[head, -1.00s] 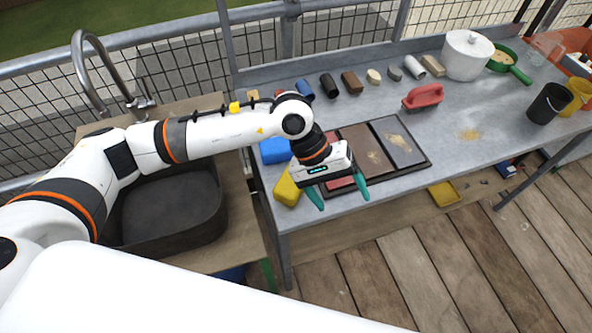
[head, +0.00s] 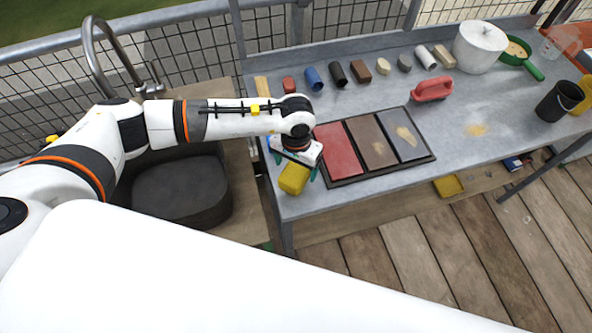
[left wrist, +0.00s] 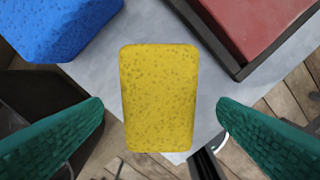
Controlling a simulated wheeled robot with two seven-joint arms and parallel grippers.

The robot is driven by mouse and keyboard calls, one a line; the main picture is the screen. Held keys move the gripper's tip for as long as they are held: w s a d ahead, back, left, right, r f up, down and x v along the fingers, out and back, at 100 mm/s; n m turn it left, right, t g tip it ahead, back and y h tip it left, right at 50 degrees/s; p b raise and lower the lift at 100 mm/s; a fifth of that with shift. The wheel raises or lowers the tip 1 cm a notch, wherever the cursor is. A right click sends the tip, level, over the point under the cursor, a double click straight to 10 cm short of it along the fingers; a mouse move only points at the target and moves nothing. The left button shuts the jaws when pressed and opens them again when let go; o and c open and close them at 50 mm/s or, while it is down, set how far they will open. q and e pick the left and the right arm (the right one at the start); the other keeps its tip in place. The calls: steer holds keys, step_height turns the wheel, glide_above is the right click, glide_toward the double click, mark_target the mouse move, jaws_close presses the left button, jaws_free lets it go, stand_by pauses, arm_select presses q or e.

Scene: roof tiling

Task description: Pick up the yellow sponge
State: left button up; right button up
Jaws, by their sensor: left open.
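The yellow sponge (head: 294,178) lies at the near left corner of the grey metal table. In the left wrist view the sponge (left wrist: 159,97) is upright in the picture, between and beyond the two green fingers. My left gripper (head: 295,172) is open above the sponge, with a finger to either side of it. In the left wrist view the gripper (left wrist: 160,125) shows a clear gap between each finger and the sponge. I cannot tell how far above the sponge the fingertips are. My right gripper is not in view.
A blue sponge (left wrist: 60,25) lies just beyond the yellow one. A dark tray (head: 428,158) with red, brown and grey panels is close on the right. Several small blocks line the table's back. A dark sink (head: 182,190) is on the left.

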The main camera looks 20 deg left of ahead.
mark_target(296, 170)
arm_select(q)
step_height(296, 170, down, 2)
steer(key=shift+f+p, duration=0.15)
steer(key=shift+p, duration=0.2)
steer(key=shift+w+f, duration=0.1)
steer(key=shift+f, duration=0.4)
steer(key=c, duration=1.1)
step_height(296, 170, up, 9)
steer(key=b, duration=0.2)
steer(key=shift+f+b, duration=0.1)
steer(key=shift+b, duration=0.25)
steer(key=shift+r, duration=0.65)
